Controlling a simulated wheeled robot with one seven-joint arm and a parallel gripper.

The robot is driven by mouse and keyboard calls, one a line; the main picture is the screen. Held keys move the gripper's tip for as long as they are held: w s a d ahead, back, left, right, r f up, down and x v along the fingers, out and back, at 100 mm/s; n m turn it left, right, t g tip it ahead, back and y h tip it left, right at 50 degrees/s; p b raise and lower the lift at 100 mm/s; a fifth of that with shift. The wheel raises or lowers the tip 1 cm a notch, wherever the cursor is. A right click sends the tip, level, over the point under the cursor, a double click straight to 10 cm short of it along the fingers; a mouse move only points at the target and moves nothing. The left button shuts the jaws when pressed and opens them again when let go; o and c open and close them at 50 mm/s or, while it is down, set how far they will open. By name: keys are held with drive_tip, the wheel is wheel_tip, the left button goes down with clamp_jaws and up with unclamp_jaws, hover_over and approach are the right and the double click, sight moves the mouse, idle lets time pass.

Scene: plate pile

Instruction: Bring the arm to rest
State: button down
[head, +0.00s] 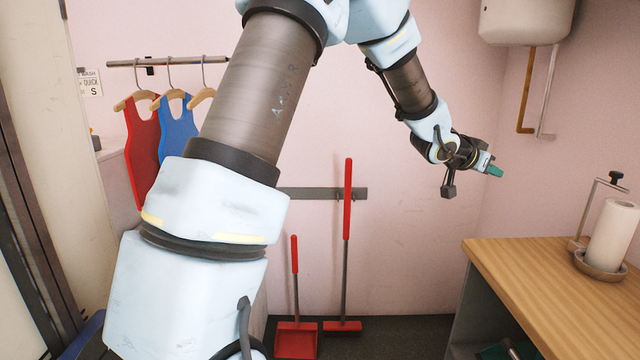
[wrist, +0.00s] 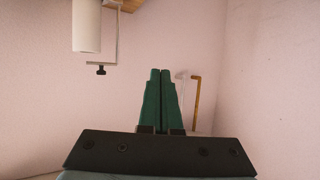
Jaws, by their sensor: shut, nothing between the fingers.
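My gripper (head: 495,171) shows in the head view at the end of my raised arm, right of the middle, in front of the pink wall. Its green fingers also show in the wrist view (wrist: 160,100), pressed together with nothing between them. The gripper is in the air, above and to the left of the paper towel roll, and touches nothing that I can see. My arm crosses the left and middle of the head view and hides part of the wall.
A wooden counter (head: 530,275) at the right bears a paper towel roll (head: 612,235) on a holder. A white tank (head: 525,20) with pipes hangs at top right. Red (head: 142,150) and blue (head: 177,130) aprons hang at left. A red broom (head: 348,200) and dustpan (head: 296,340) stand by the wall.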

drive_tip(key=w+a+f+n+y, duration=0.1)
drive_tip(key=a+f+n+y, duration=0.15)
drive_tip(key=a, duration=0.75)
drive_tip(key=w+a+f+n+t+y, duration=0.1)
drive_tip(key=a+f+n+y, duration=0.15)
drive_tip(key=a, duration=0.75)
drive_tip(key=a+f+n+y, duration=0.2)
drive_tip(key=a+f+y, duration=0.15)
drive_tip(key=a, duration=0.65)
drive_tip(key=s+a+f+n+g+y, duration=0.1)
drive_tip(key=s+a+f+n+g, duration=0.1)
drive_tip(key=s+a, duration=0.6)
drive_tip(key=s+a+f+n+g+y, duration=0.2)
drive_tip(key=s+a+n, duration=0.1)
drive_tip(key=s+a, duration=0.5)
drive_tip(key=a, duration=0.3)
drive_tip(key=shift+f+g, duration=0.2)
drive_tip(key=shift+g, duration=0.2)
drive_tip(key=shift+s+y, duration=0.1)
drive_tip(key=shift+y, duration=0.15)
